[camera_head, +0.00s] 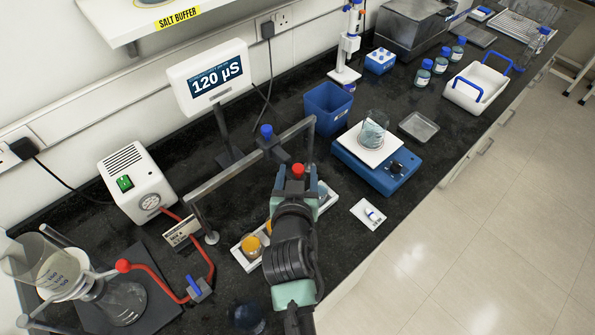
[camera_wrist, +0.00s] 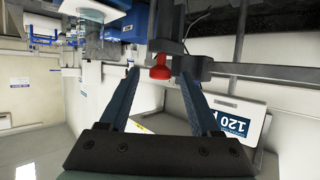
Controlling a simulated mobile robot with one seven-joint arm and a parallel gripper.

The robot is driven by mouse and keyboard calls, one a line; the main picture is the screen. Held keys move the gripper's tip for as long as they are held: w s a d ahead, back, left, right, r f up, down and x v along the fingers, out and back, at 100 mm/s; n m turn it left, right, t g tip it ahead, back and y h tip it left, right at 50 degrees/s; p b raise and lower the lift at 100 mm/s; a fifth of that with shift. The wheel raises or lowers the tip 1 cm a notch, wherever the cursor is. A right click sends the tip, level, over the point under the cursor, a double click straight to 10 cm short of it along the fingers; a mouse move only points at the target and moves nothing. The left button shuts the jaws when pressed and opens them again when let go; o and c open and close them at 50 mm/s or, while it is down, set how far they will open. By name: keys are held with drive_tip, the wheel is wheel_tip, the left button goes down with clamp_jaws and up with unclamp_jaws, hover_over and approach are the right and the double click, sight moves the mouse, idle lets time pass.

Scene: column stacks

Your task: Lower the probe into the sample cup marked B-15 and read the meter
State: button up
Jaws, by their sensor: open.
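The meter (camera_head: 212,76) on its stand reads 120 µS; its display also shows at the right of the wrist view (camera_wrist: 236,122). A red knob (camera_head: 297,170) sits on a dark fitting below the grey gantry rail (camera_head: 240,163); I cannot tell whether it belongs to the probe. My gripper (camera_head: 297,182) is open, with the red knob (camera_wrist: 161,72) beyond and between its fingertips, not gripped. No B-15 mark is legible.
A blue stirrer (camera_head: 376,170) carries a beaker (camera_head: 373,130), right of the rail. A blue bin (camera_head: 327,108) stands behind. A white card with a small item (camera_head: 370,214) lies near the front edge.

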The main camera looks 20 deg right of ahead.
clamp_jaws()
idle(1.4)
